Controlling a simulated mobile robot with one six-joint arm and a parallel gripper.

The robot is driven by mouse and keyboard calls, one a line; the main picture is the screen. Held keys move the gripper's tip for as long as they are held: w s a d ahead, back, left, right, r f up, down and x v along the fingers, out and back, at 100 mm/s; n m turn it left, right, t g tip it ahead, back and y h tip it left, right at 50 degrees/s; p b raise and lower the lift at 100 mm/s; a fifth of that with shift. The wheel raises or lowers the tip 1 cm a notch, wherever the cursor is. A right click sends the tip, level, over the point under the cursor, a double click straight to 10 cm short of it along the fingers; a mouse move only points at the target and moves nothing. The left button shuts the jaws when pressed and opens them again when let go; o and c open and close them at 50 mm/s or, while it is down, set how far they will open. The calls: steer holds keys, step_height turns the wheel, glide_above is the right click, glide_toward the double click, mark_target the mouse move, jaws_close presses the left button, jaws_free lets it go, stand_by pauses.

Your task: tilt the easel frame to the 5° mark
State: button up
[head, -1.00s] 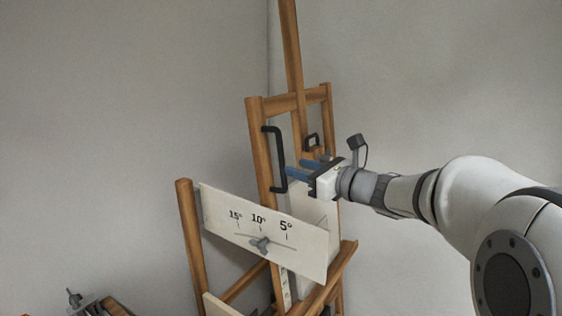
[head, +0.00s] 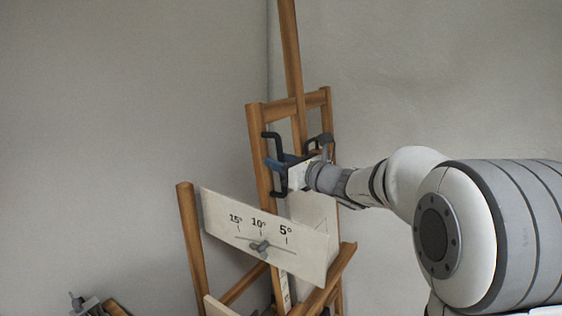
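The wooden easel frame (head: 259,135) stands near the room corner, with a black handle (head: 278,141) on its left post. A white scale board (head: 310,262) below is marked 15°, 10° and 5°. A grey wing-shaped knob (head: 260,247) sits on its line, just under the 10° mark. My gripper (head: 279,162) is at the handle's upright bar, its blue fingertips apart. The bar appears to be between or right beside them; contact cannot be made out. The gripper's body hides part of the frame behind it.
A second, smaller black handle (head: 325,139) is partly hidden behind my gripper. A wooden ledge (head: 338,268) juts out at the lower right of the easel. A grey clamp-like object (head: 88,305) lies at the lower left.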

jaws_close()
stand_by(0.3)
